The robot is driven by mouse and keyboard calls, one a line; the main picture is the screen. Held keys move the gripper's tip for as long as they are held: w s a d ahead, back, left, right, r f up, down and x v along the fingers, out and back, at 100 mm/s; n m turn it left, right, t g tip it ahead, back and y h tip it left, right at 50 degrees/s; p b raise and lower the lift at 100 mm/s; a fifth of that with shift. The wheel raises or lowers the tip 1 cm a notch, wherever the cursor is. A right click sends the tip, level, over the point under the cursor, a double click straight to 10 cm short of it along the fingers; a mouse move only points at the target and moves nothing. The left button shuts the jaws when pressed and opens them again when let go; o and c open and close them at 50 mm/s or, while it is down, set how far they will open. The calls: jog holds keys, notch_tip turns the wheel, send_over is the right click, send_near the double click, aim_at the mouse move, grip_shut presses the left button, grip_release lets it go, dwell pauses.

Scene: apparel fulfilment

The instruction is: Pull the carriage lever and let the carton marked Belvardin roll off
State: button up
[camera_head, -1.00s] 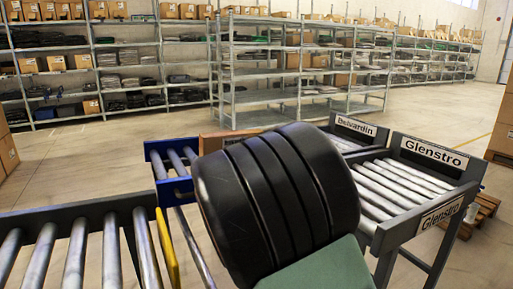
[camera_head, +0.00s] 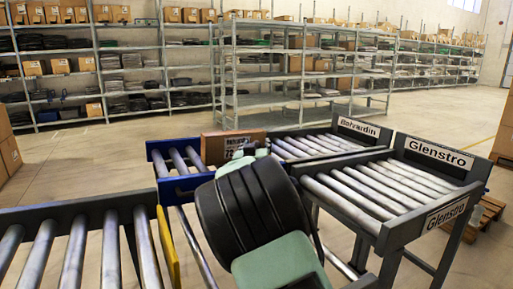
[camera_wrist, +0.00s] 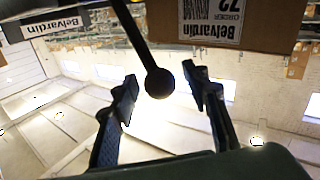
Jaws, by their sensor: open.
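The brown Belvardin carton (camera_head: 228,147) sits by the far end of the blue-framed roller carriage (camera_head: 158,168), beside the near end of the Belvardin lane (camera_head: 312,144). My arm covers part of the carriage. In the wrist view, the carton's labelled face (camera_wrist: 212,22) fills the top right. The lever, a dark rod with a round black knob (camera_wrist: 159,83), comes down from the top. My gripper (camera_wrist: 158,82) is open, with one finger on each side of the knob. A gap shows on both sides. My fingers are hidden behind my arm in the head view.
The Glenstro lane (camera_head: 365,190) lies nearer and right of the Belvardin lane, and its rollers are empty. A feed conveyor (camera_head: 75,250) with a yellow end plate stands at the lower left. Shelving (camera_head: 290,75) stands behind, across open floor.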

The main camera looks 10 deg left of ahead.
jog(key=shift+c, duration=0.3)
grip_shut()
